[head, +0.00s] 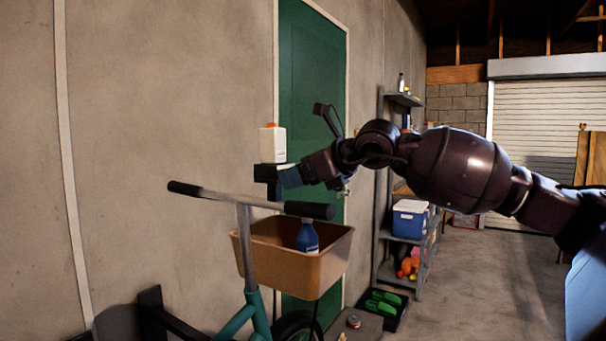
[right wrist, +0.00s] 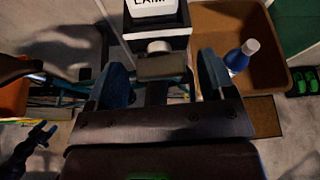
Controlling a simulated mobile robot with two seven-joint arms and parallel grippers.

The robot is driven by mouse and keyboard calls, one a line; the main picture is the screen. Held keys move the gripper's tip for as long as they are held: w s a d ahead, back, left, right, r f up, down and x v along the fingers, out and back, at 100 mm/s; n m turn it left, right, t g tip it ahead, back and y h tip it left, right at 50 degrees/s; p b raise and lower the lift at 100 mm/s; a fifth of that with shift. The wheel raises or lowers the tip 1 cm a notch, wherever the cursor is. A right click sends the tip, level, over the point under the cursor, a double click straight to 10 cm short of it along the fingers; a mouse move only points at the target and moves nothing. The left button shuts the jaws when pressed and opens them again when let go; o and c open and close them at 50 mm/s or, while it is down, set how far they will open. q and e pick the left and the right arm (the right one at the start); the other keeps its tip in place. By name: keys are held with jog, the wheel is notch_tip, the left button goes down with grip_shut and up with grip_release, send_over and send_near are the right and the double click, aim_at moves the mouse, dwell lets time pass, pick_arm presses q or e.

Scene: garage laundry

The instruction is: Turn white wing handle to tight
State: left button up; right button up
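In the right wrist view, a pale, whitish knob (right wrist: 158,47) with a grey-beige bar (right wrist: 163,68) below it sits under a black block (right wrist: 158,20); these appear to be the wing handle. My right gripper (right wrist: 164,80) is open, with a blue finger on each side of the bar and visible gaps. In the head view the right gripper (head: 283,180) is beside the black block (head: 266,173) above the bicycle handlebar, and the handle is hidden. A dark shape with blue tips, likely my left gripper (right wrist: 38,138), shows small in the right wrist view.
A white container with an orange top (head: 272,143) stands on the block. The handlebar (head: 225,193) and a tan basket (head: 335,253) holding a blue bottle (head: 307,238) are close below. A shelf (head: 420,255) stands behind; floor at right is clear.

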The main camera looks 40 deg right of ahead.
jog(key=c, duration=0.8)
jog(key=shift+d+m+y, duration=0.1)
jog(key=shift+m+y, duration=0.2)
jog(key=shift+m, duration=0.2)
jog(key=shift+c, duration=0.2)
jog(key=o, duration=0.9)
jog(key=shift+o, duration=0.2)
